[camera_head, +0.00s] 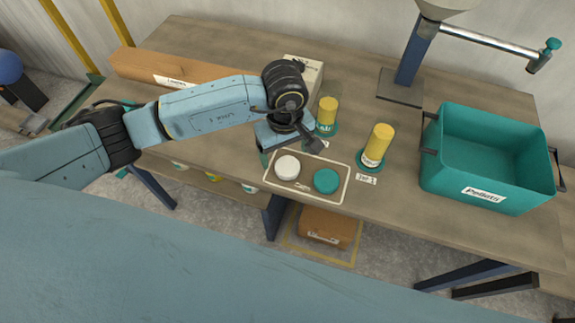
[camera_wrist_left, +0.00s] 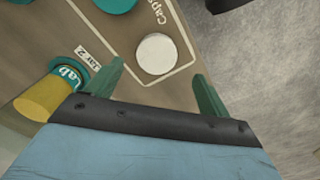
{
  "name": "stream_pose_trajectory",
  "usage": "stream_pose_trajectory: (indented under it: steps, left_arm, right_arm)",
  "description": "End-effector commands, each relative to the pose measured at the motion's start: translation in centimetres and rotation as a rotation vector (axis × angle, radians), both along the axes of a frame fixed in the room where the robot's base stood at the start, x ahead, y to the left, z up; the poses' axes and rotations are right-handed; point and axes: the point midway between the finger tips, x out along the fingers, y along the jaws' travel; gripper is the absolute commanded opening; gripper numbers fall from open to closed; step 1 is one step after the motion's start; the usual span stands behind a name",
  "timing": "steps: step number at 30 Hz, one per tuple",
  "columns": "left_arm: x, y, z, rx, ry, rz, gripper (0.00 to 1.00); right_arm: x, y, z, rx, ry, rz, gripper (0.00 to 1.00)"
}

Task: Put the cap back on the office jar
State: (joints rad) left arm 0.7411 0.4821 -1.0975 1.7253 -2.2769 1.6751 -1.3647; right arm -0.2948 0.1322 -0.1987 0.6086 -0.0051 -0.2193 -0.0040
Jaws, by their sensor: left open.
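The white cap (camera_head: 287,167) and the teal cap (camera_head: 326,181) lie in the outlined caps area (camera_head: 301,203) at the table's front. Two yellow jars stand behind them on teal discs. The rear jar (camera_head: 327,112) has a teal label reading "Lab" in the left wrist view (camera_wrist_left: 45,97). The front jar (camera_head: 377,145) has a white label that I cannot read here. My left gripper (camera_head: 291,150) is open and points down over the caps area. In the left wrist view (camera_wrist_left: 158,70), the white cap (camera_wrist_left: 156,54) shows between its fingertips, not gripped. My right gripper is out of view.
A teal pellets bin (camera_head: 487,160) stands on the right of the table. A post with a side arm (camera_head: 415,50) rises at the back. A white box (camera_head: 303,71) and a long brown box (camera_head: 165,70) sit behind my left arm. A small tag (camera_head: 366,180) lies before the front jar.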

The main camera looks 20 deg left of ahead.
Motion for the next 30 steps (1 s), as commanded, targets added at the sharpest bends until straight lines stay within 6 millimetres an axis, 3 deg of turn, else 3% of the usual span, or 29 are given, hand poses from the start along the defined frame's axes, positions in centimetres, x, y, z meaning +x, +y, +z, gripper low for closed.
stream_pose_trajectory:
  steps: [7, 18, 29, 30]
  left_arm:
    - [0.0, -0.1, -0.4, -0.001, 0.001, 0.001, 0.81]
    - [0.2, -0.5, -5.1, 0.000, 0.001, 0.001, 0.81]
    - [0.3, -0.5, -5.1, -0.001, -0.001, 0.000, 0.81]
    - [0.3, -0.5, -5.1, 0.000, 0.000, 0.000, 0.77]
  right_arm:
    - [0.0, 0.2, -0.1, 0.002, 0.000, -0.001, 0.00]
    - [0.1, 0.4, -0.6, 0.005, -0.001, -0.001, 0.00]
    - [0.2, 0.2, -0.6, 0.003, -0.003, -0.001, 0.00]
    - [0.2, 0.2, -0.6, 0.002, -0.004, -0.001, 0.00]
